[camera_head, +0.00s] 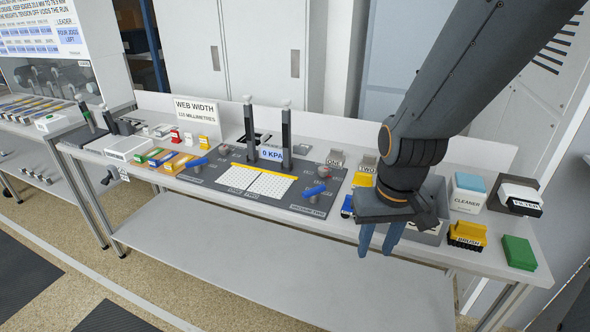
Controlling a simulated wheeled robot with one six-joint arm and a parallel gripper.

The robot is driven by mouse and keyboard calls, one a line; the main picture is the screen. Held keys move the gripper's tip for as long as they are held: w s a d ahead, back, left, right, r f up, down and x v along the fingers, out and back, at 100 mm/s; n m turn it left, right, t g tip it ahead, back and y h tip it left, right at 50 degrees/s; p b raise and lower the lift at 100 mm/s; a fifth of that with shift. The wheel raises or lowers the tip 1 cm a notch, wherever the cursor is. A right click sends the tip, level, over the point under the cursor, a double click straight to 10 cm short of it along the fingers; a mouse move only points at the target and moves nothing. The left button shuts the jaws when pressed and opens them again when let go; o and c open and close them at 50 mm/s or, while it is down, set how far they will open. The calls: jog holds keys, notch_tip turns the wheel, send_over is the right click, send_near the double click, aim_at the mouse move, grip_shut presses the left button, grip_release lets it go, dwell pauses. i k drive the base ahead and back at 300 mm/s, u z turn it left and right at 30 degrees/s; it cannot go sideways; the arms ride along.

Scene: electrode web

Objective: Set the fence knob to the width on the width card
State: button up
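The width card (197,108) stands upright at the back left of the bench, headed "WEB WIDTH", with a figure in millimetres too small to read surely. A small dark crank or knob (110,176) sits at the bench's left front edge; I cannot tell whether it is the fence knob. My gripper (380,240) hangs at the right over the bench's front edge, pointing down. Its two blue fingers are apart with nothing seen between them. It is far from the card and from the left-end knob, and hides part of a grey bin.
A dark panel (215,187) with a white perforated plate (258,187), blue levers (315,193) and two upright posts fills the middle. A cleaner box (467,192), a brush (467,235) and a green block (519,252) stand at right. The lower shelf (260,255) is bare.

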aim_at(323, 171)
jog(key=k, duration=0.6)
jog(key=u, duration=0.6)
jog(key=i, duration=1.35)
jog(key=z, duration=0.85)
